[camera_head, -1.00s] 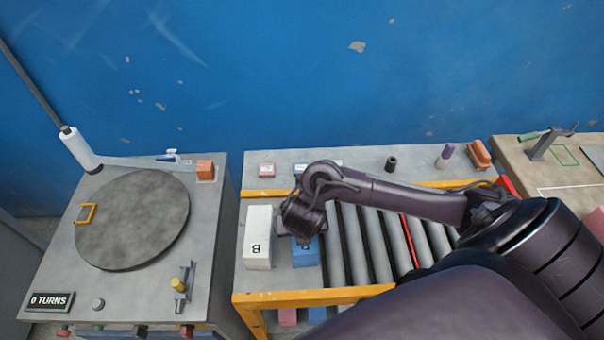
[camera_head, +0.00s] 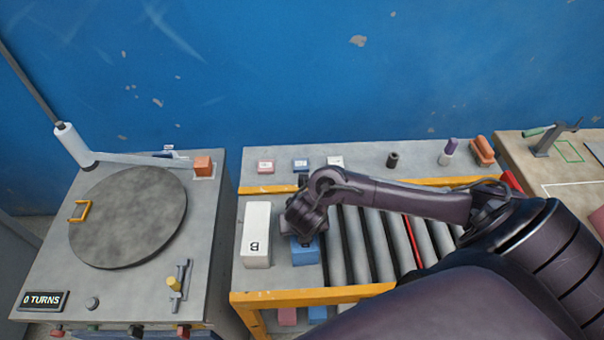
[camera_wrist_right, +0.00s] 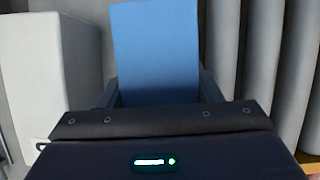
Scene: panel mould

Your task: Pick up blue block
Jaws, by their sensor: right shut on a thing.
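The blue block (camera_head: 305,252) stands on the grey plate at the left end of the roller table, mostly hidden under my right gripper (camera_head: 303,236) in the head view. In the right wrist view the blue block (camera_wrist_right: 155,50) fills the middle, between the two fingers of my right gripper (camera_wrist_right: 158,88). The right gripper is shut on it. I cannot tell whether the block is lifted off the plate. My left gripper is not in view.
A white block marked B (camera_head: 257,235) stands close to the left. Rollers (camera_head: 370,245) lie to the right. A round turntable (camera_head: 128,217) stands on the left cabinet.

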